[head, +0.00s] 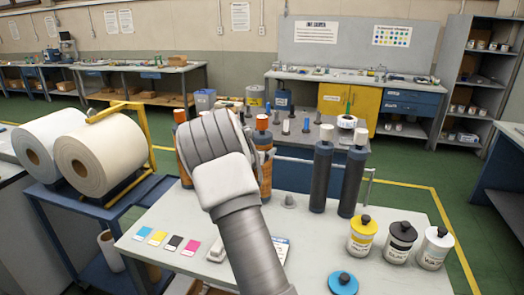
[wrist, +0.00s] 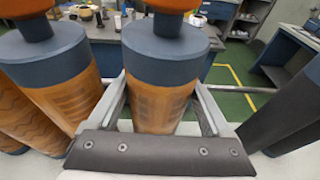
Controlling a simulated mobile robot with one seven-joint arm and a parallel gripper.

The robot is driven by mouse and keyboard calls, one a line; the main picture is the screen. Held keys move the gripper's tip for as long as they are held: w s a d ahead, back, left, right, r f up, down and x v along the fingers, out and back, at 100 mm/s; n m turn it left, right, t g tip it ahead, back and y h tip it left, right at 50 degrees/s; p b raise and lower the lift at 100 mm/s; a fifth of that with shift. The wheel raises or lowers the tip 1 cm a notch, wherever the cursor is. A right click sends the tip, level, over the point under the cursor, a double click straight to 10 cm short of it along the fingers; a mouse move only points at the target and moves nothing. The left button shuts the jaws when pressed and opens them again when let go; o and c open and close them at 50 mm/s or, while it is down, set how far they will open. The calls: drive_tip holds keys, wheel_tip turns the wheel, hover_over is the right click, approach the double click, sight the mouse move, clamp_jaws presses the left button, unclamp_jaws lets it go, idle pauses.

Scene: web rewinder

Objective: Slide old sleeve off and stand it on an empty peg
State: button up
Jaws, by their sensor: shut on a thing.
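My gripper (wrist: 160,92) is shut around an orange sleeve (wrist: 152,108) with a dark blue-grey top and an orange-brown knob. One finger is on each side of it. The sleeve looks upright; its foot is hidden behind the gripper body. Another orange sleeve (wrist: 60,82) stands close on the left in the wrist view. A short grey peg (head: 289,201) stands bare on the table, right of my wrist.
Two dark cylinders (head: 321,178) with pale tops stand right of the grey peg. Yellow, black and white pots (head: 362,238) and a blue lid (head: 343,283) are at the table's right front. Colour cards (head: 158,238) lie left. Big paper rolls (head: 100,155) are on a cart at left.

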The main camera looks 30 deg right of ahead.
drive_tip(key=shift+r, duration=0.1)
drive_tip(key=o, duration=1.4)
drive_tip(key=v, duration=1.7)
drive_tip(key=shift+s+a, duration=0.1)
drive_tip(key=shift+a, duration=0.1)
drive_tip(key=s+a+r+m+g+y, duration=0.1)
drive_tip(key=s+r+m+g, duration=0.15)
drive_tip(key=s+m, duration=0.55)
drive_tip(key=s+a+r+m+g+y, duration=0.1)
drive_tip(key=s+r+m+g, duration=0.15)
drive_tip(key=s+m, duration=0.55)
drive_tip(key=s+a+m+y, duration=0.3)
drive_tip(key=s+a, duration=0.2)
drive_tip(key=a, duration=0.1)
drive_tip(key=s+a+m+y+p, duration=0.1)
drive_tip(key=s+a+m+y, duration=0.2)
drive_tip(key=s+a, duration=0.2)
drive_tip(key=s+a+m+t+y, duration=0.1)
drive_tip(key=s+a+m+y, duration=0.2)
drive_tip(key=s+a, duration=0.3)
drive_tip(key=shift+a+r+m, duration=0.25)
drive_tip(key=shift+a+m, duration=0.1)
drive_tip(key=shift+m, duration=0.15)
